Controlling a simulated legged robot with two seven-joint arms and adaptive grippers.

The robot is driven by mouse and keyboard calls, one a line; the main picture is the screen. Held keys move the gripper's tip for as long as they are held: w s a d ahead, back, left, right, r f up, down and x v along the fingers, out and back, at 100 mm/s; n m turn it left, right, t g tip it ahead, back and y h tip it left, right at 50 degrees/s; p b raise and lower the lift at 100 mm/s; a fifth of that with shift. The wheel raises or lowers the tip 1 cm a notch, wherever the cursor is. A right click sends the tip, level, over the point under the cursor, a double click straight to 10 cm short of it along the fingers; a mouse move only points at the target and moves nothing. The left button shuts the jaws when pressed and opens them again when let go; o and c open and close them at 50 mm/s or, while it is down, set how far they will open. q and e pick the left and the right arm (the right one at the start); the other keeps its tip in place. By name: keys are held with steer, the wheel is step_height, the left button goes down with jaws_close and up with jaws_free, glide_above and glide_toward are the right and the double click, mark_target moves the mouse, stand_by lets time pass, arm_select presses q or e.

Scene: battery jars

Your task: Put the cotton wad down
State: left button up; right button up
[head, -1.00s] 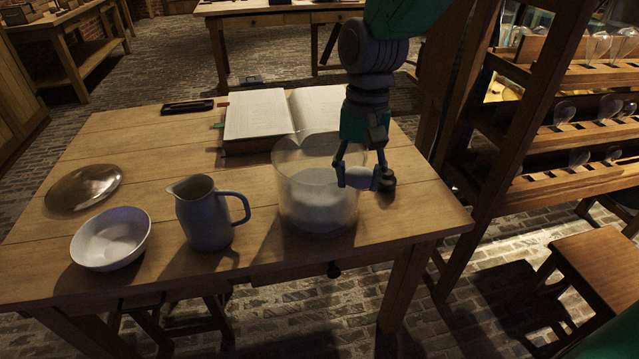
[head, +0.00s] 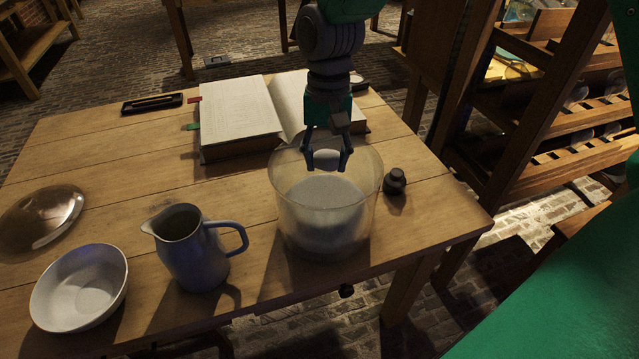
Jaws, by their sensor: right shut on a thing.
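The cotton wad (head: 326,159) is a small white lump. My right gripper (head: 327,164) points down and is shut on it, with a finger on each side. The gripper and wad appear over the mouth of a large clear glass jar (head: 290,222), toward its back rim. The jar holds pale white material in its lower part. Whether the wad is inside the rim or just behind it is hard to tell. My left gripper is not in view.
A blue-grey jug (head: 191,252) and a white bowl (head: 80,288) stand left of the jar. A glass lid or dish (head: 40,220) lies behind the bowl. An open book (head: 240,110) lies behind the jar. A small dark stoppered bottle (head: 395,182) stands right of it. The wooden table (head: 110,165) has bare room at left.

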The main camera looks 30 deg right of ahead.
mark_target(325, 196)
step_height(325, 196, down, 3)
steer(key=shift+s+r, duration=0.1)
steer(key=shift+f+b, duration=0.35)
steer(key=shift+f, duration=0.35)
step_height(325, 196, down, 3)
steer(key=shift+r+b, duration=0.1)
steer(key=shift+b, duration=0.2)
steer(key=shift+r, duration=0.1)
steer(key=o, duration=1)
steer(key=r+p, duration=0.1)
steer(key=r, duration=0.3)
steer(key=w+r+p, duration=0.1)
steer(key=r, duration=0.3)
steer(key=d+r+p, duration=0.1)
steer(key=r, duration=0.3)
steer(key=shift+w, duration=0.35)
